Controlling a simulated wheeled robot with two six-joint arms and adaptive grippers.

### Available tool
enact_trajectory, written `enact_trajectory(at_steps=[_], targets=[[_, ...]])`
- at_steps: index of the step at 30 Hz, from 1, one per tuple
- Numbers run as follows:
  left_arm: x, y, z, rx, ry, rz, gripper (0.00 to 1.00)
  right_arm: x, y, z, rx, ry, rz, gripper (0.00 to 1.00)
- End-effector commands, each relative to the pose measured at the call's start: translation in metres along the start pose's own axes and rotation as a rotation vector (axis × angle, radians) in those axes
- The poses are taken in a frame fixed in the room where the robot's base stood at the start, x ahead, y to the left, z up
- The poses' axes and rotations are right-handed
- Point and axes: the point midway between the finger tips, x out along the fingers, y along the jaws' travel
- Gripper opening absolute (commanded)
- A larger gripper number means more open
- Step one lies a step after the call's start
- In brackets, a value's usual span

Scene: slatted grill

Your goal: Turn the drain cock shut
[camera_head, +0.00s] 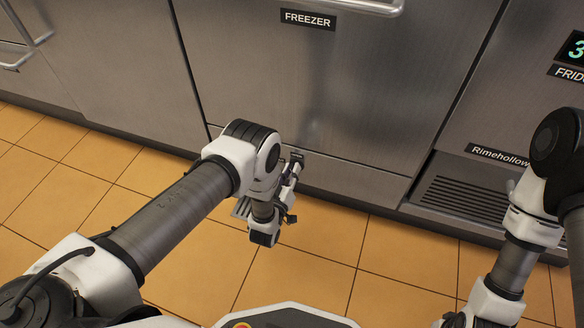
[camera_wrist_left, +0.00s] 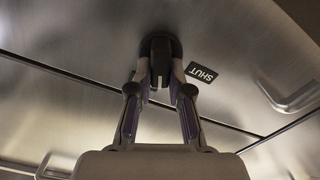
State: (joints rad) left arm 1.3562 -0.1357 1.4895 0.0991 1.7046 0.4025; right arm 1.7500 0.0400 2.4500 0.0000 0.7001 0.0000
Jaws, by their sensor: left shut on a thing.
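The drain cock (camera_wrist_left: 160,47) is a dark, round-based handle on the brushed-metal front, seen at the top middle of the left wrist view. My left gripper (camera_wrist_left: 160,76) is shut on it, one finger on each side. A small dark label reading SHUT (camera_wrist_left: 203,74) is just right of the cock. In the head view my left gripper (camera_head: 291,174) reaches the low panel under the freezer door; the cock itself is mostly hidden there by the gripper. My right arm shows at the right edge, but its gripper is out of view.
The freezer door (camera_head: 300,80) is closed above the low panel. A vent grille (camera_head: 465,198) is to the right, under the fridge front. The orange tiled floor (camera_head: 70,195) is clear in front of the cabinets.

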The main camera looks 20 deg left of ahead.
Motion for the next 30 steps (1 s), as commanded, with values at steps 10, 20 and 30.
enact_trajectory(at_steps=[10, 20, 30], targets=[[0.000, -0.003, -0.002, -0.328, 0.001, -0.001, 0.00, -0.021, 0.000, 0.000, 0.000, 0.000, 0.000, 0.40], [0.000, -0.006, 0.001, -0.642, 0.000, 0.000, 0.00, -0.033, 0.000, 0.000, 0.000, 0.000, 0.000, 0.40], [0.000, -0.009, 0.004, -0.942, 0.001, 0.001, 0.00, -0.041, 0.000, 0.000, 0.000, 0.000, 0.000, 0.40]])
